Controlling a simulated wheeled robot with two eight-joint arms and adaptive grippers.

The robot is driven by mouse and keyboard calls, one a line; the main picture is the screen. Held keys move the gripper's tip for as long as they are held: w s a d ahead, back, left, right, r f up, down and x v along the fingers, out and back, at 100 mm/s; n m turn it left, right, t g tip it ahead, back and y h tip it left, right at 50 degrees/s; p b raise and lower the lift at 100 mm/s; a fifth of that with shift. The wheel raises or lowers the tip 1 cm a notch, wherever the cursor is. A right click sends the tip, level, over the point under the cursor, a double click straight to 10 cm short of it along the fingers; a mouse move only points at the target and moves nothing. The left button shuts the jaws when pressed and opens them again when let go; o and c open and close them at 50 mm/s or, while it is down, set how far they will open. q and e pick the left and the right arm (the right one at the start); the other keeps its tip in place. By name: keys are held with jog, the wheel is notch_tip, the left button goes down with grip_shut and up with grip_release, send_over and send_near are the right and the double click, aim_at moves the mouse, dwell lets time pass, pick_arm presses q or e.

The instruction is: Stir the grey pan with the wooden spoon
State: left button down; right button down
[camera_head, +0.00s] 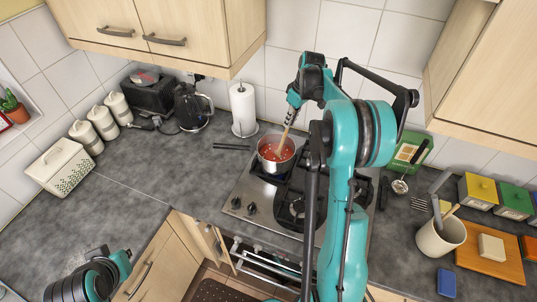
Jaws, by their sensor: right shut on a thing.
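The grey pan (263,162) stands on the stove at the back left burner, with red food (272,155) in it and its dark handle pointing left. The wooden spoon (284,137) stands tilted in the pan, its lower end in the red food. My right gripper (291,108) is above the pan, shut on the upper part of the spoon. My left arm shows at the lower left, over the counter's front edge; its gripper's fingers are not clearly visible.
The steel stove (240,190) has free burners in front of the pan. A paper towel roll (243,108) and a kettle (191,107) stand behind left. A utensil crock (440,238) and cutting board (490,262) are at right.

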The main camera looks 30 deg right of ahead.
jog(key=shift+w+a+r+p+v, duration=0.1)
jog(key=shift+w+a+p+v, duration=0.15)
jog(key=shift+p+v, duration=1.05)
jog(key=shift+w+a+r+p+v, duration=0.2)
jog(key=shift+p+v, duration=0.5)
jog(key=shift+v, duration=1.25)
jog(key=shift+w+a+f+p+v, duration=0.1)
jog(key=shift+w+a+p+v, duration=0.15)
jog(key=shift+p+v, duration=1.05)
jog(key=shift+d+r, duration=0.1)
jog(key=shift+r, duration=0.25)
jog(key=v, duration=0.1)
jog(key=p+v, duration=0.2)
jog(key=shift+w+a+r, duration=0.25)
jog(key=shift+r, duration=0.25)
